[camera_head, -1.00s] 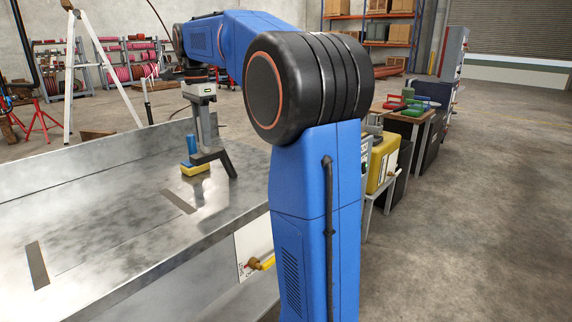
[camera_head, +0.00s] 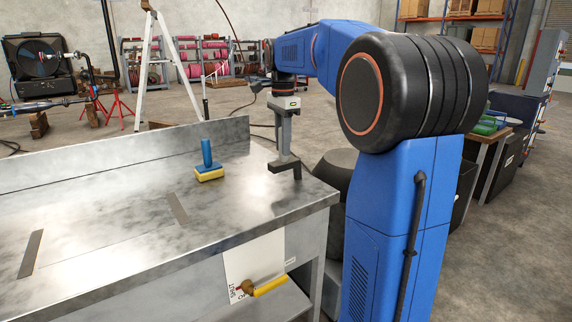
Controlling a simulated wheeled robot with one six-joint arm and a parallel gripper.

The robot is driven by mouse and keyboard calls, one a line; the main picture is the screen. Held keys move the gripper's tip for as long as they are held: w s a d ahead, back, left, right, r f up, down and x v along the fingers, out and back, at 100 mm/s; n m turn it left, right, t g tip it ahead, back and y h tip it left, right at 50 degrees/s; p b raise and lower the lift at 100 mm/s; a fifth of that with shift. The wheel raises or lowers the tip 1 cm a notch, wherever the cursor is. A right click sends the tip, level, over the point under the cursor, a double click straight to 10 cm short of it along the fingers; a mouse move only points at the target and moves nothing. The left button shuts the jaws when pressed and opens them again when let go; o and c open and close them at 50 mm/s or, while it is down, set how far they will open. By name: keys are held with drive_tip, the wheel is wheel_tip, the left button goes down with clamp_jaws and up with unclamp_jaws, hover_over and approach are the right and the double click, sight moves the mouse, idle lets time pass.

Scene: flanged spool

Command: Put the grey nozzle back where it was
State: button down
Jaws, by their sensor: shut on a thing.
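My gripper (camera_head: 285,166) hangs at the end of my blue arm, in front of or over the right end of the metal bench (camera_head: 110,225). It points down. A dark grey angled piece shows at its lower end, which I take to be the grey nozzle (camera_head: 284,165) in its jaws. The jaws and the piece are small and hard to tell apart. Its underside shows no clear contact with the bench top.
A yellow block with a blue handle (camera_head: 208,165) stands on the bench, left of my gripper. Two dark strips (camera_head: 177,208) mark the bench top. A yellow-handled valve (camera_head: 265,287) sticks out from the bench front. A white stepladder (camera_head: 150,60) stands behind.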

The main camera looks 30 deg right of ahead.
sight(283, 161)
drive_tip(key=shift+f, duration=2.7)
drive_tip(key=shift+f, duration=0.15)
drive_tip(key=c, duration=1.5)
unclamp_jaws()
drive_tip(key=shift+o, duration=0.2)
wheel_tip(283, 161, up, 12)
drive_tip(key=shift+r, duration=0.15)
drive_tip(key=s+a+f+n+t, duration=0.1)
drive_tip(key=s+a+f+n, duration=0.4)
drive_tip(key=s+f, duration=0.3)
drive_tip(key=s+a+f+n+t, duration=0.2)
drive_tip(key=s+a+f+n, duration=0.3)
drive_tip(key=s+f+n, duration=0.3)
drive_tip(key=s+a+f+n+t, duration=0.1)
drive_tip(key=s+a+f+n, duration=0.4)
drive_tip(key=s+f, duration=0.4)
drive_tip(key=s+n, duration=0.1)
drive_tip(key=s, duration=0.4)
drive_tip(key=shift+s+a+t, duration=0.15)
drive_tip(key=shift+a+t, duration=0.15)
drive_tip(key=shift+t, duration=0.1)
